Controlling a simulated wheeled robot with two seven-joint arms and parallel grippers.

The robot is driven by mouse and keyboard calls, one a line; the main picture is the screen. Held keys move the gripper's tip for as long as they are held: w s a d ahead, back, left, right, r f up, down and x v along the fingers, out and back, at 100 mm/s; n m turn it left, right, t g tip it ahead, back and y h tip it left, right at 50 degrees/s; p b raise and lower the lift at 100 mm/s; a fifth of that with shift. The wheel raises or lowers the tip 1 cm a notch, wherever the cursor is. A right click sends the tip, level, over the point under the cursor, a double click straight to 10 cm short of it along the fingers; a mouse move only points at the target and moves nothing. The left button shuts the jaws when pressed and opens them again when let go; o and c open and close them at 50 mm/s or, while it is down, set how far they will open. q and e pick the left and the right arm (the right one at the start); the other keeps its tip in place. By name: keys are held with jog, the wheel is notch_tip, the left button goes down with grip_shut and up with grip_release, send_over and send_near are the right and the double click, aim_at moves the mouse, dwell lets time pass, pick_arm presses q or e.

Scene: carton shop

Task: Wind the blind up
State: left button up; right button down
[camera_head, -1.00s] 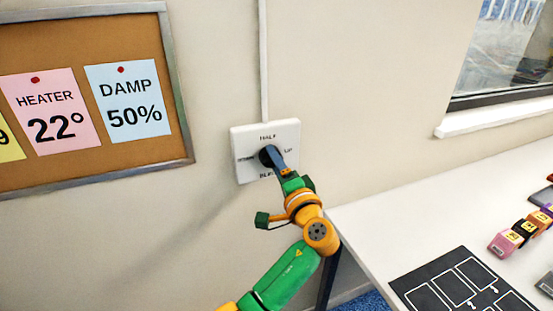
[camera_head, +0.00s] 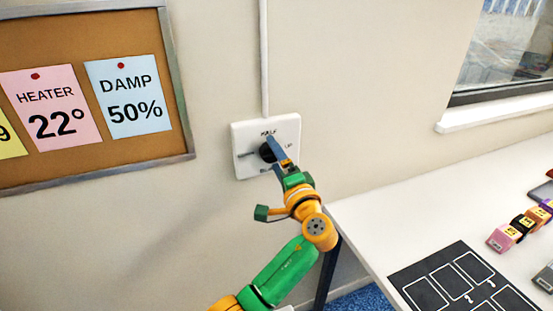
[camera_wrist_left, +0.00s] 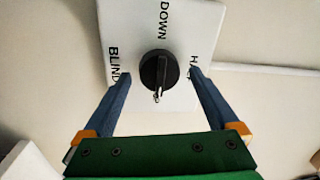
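The blind control is a white wall plate (camera_head: 246,165) with a black round knob (camera_head: 266,152), marked HALF at the top and UP at the right. In the left wrist view, the knob (camera_wrist_left: 160,70) carries a pale mark at its lower end, on the side opposite DOWN; HALF is at the right and BLIND at the left. My left gripper (camera_head: 272,142) is at the plate and partly covers the knob and lower lettering. In the left wrist view, its blue fingers (camera_wrist_left: 159,76) are apart on either side of the knob, with gaps. My right gripper is out of view.
A white table (camera_head: 370,220) stands at the right, holding a black marked mat (camera_head: 412,283) and several small coloured blocks (camera_head: 503,238). A corkboard (camera_head: 180,140) hangs at the left. A window sill (camera_head: 490,115) is at upper right.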

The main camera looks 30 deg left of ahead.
pick_arm(q)
jog(key=b+v, duration=0.2)
jog(key=v, duration=0.5)
jog(key=shift+b, duration=0.4)
